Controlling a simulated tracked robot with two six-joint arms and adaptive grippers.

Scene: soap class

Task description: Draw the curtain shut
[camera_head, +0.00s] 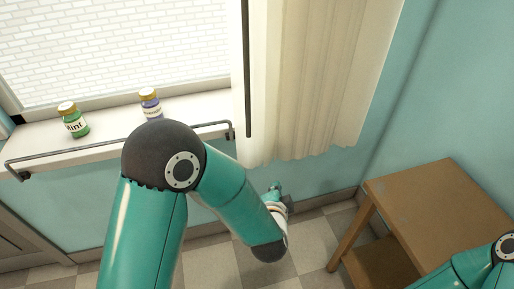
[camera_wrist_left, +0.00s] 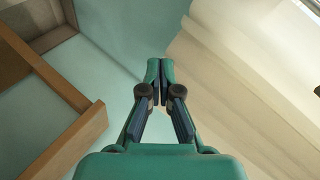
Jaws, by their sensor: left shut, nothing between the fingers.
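The cream curtain (camera_head: 318,75) hangs bunched at the right side of the window (camera_head: 110,45), and the glass to its left is uncovered. It also fills the right part of the left wrist view (camera_wrist_left: 235,85). My left gripper (camera_wrist_left: 160,65) is shut and empty, with its fingertips together and apart from the curtain as far as I can tell. In the head view the left gripper (camera_head: 276,188) is small, low under the curtain's hem, partly hidden by my arm. My right gripper is out of view; only part of that arm shows at the lower right.
A green-labelled Mint jar (camera_head: 74,121) and a second jar (camera_head: 150,103) stand on the windowsill (camera_head: 100,141). A metal rail (camera_head: 85,147) runs along the sill's front. A wooden table (camera_head: 437,205) stands at the right. Checkered floor shows below.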

